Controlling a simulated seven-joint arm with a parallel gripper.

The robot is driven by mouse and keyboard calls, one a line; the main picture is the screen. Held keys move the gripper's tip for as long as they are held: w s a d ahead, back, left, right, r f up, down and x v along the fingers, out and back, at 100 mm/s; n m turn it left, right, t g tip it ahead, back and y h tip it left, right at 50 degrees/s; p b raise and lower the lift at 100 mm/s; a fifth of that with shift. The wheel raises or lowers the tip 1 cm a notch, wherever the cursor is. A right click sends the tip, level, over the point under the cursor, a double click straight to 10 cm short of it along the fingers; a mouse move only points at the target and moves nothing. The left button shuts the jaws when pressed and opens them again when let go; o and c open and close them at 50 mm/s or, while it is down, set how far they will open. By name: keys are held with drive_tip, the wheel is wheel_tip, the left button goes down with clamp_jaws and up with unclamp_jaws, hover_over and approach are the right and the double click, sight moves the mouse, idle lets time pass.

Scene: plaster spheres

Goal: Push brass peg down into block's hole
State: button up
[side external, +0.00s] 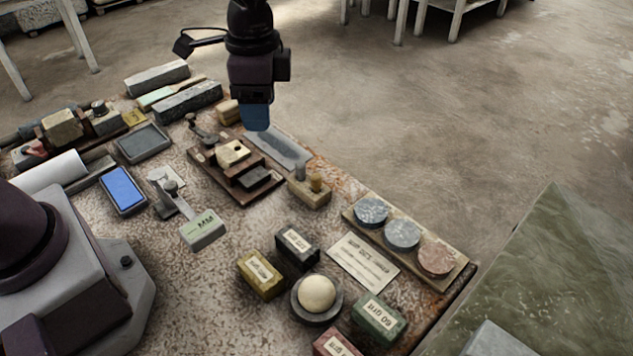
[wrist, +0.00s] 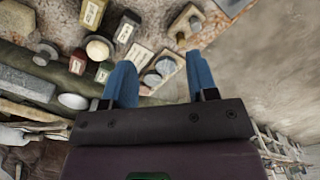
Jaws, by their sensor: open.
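A small pale wooden block (side external: 309,195) stands near the table's far edge, right of the dark stepped wooden stand. Two pegs stick up from its top: a brass-coloured peg (side external: 316,182) on the right and a greyer one (side external: 300,171) on the left. In the wrist view the block (wrist: 189,27) is at upper centre, with the brass peg (wrist: 181,40) at its lower end. My gripper (side external: 256,120) hangs above the table, up and left of the block in the side view, touching nothing. Its blue fingers (wrist: 160,75) are apart and empty in the wrist view.
A board with three round discs (side external: 402,235) lies right of the block, beside a paper card (side external: 363,261). The dark stepped stand (side external: 235,172) and a grey slab (side external: 278,147) lie left. Labelled boxes and a pale sphere (side external: 317,293) stand nearer the front.

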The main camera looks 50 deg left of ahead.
sight(316, 175)
drive_tip(key=w+d+f+m, duration=0.3)
drive_tip(key=w+f+m, duration=0.3)
drive_tip(key=w+m, duration=0.4)
drive_tip(key=shift+m, duration=0.5)
drive_tip(key=f, duration=0.4)
drive_tip(key=s+f, duration=0.1)
drive_tip(key=f, duration=0.8)
drive_tip(key=shift+s+d, duration=0.15)
drive_tip(key=shift+s, duration=0.2)
clamp_jaws()
